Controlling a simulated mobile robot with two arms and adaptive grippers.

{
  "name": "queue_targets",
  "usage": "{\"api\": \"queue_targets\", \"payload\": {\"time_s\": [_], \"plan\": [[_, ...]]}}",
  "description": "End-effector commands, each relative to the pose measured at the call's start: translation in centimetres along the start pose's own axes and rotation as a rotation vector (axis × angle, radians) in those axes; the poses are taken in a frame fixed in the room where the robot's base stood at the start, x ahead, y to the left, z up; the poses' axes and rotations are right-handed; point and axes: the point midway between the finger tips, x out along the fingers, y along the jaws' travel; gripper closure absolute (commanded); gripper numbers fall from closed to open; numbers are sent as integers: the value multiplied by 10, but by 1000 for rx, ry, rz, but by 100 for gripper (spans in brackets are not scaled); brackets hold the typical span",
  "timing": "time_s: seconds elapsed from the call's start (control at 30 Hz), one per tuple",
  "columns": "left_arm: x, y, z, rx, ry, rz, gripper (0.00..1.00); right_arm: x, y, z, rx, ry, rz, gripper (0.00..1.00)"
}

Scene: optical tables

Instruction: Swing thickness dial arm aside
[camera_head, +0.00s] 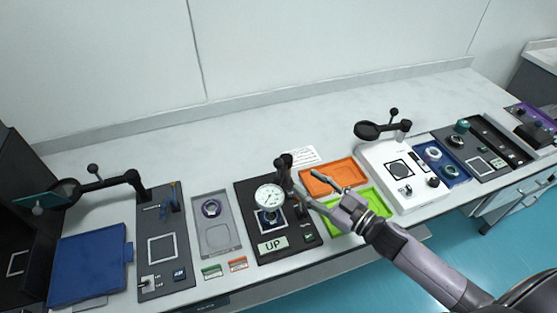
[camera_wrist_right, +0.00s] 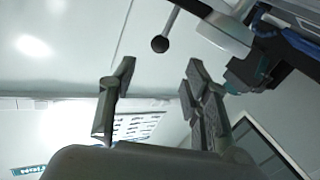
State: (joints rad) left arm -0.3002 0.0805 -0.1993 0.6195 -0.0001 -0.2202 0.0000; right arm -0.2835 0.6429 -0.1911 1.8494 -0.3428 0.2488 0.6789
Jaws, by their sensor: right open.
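The thickness dial (camera_head: 270,197) has a round white face and stands on a dark grey station (camera_head: 258,222) with an "UP" label (camera_head: 272,244). Its black arm and post (camera_head: 285,170) rise just behind and right of the dial. My right gripper (camera_head: 312,183) is open, with its fingers just right of the dial post; I cannot tell whether one touches it. In the right wrist view, the open fingers (camera_wrist_right: 160,100) have nothing visibly held between them. A black ball knob on a rod (camera_wrist_right: 160,44) shows beyond them. My left gripper is not in view.
An orange tray (camera_head: 333,178) and a green tray (camera_head: 375,200) lie right of the dial station, partly under my right arm. A magnifier (camera_head: 368,130) stands at the white station. A blue tray (camera_head: 88,270) is at left. The back of the table is mostly clear.

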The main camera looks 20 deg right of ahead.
Motion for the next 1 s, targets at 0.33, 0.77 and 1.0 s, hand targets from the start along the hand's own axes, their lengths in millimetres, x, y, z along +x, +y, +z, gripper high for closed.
{"api": "queue_targets", "payload": {"time_s": [0.33, 0.77, 1.0], "plan": [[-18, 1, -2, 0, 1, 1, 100, 69, 2, -3, 1, 2, 3, 56], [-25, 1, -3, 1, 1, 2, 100, 112, 0, 0, 0, -1, 0, 56], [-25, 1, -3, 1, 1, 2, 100, 112, 0, 0, 0, -1, 0, 56]]}}
